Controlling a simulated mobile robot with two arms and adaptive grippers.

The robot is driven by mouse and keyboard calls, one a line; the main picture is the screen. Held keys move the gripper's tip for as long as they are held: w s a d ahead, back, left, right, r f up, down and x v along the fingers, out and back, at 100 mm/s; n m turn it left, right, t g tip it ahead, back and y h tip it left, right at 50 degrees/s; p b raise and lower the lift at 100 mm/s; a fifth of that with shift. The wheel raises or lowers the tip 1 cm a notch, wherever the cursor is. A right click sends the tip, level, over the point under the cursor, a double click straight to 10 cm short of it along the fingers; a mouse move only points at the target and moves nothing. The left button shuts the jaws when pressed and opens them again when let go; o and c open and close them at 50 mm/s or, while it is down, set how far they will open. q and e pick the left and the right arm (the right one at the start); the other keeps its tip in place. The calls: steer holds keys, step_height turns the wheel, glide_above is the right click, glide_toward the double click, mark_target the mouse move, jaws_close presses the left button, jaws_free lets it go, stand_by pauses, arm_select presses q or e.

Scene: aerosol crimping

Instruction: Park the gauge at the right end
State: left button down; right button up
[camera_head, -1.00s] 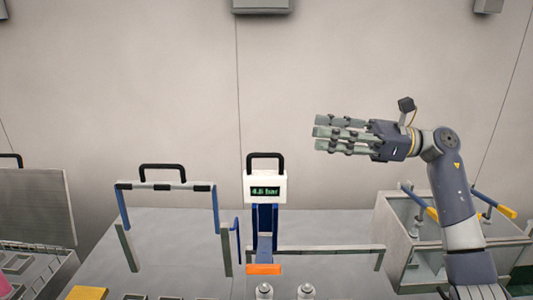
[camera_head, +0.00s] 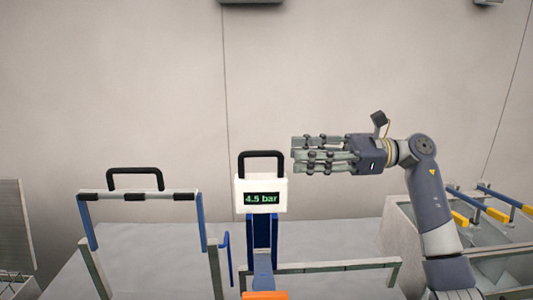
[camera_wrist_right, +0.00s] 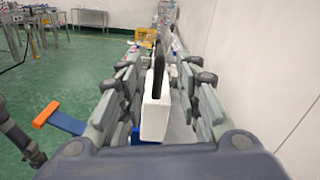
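The gauge (camera_head: 262,187) is a white box with a black loop handle (camera_head: 262,155) on top and a display reading "4.5 bar". It stands upright on a blue post (camera_head: 262,235) near the left end of a low grey rail (camera_head: 325,267). My right gripper (camera_head: 297,155) is just right of the handle, fingers pointing left. In the right wrist view the gauge (camera_wrist_right: 154,117) and its handle (camera_wrist_right: 159,65) show ahead between the spread fingers; I see no grip on them. My left gripper is not in view.
A frame with a black handle (camera_head: 135,175) stands left of the gauge. At the right is a grey bin (camera_head: 400,225) with blue levers that have yellow ends (camera_head: 497,214). The wall behind is bare.

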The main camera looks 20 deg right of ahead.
mark_target(274, 153)
steer(key=p+x, duration=0.2)
steer(key=x, duration=0.4)
steer(key=shift+w+a, duration=0.15)
steer(key=shift+a, duration=0.15)
steer(key=shift+x, duration=0.8)
steer(key=shift+f, duration=0.1)
steer(key=shift+c, duration=0.2)
steer(key=c, duration=0.4)
jaws_close()
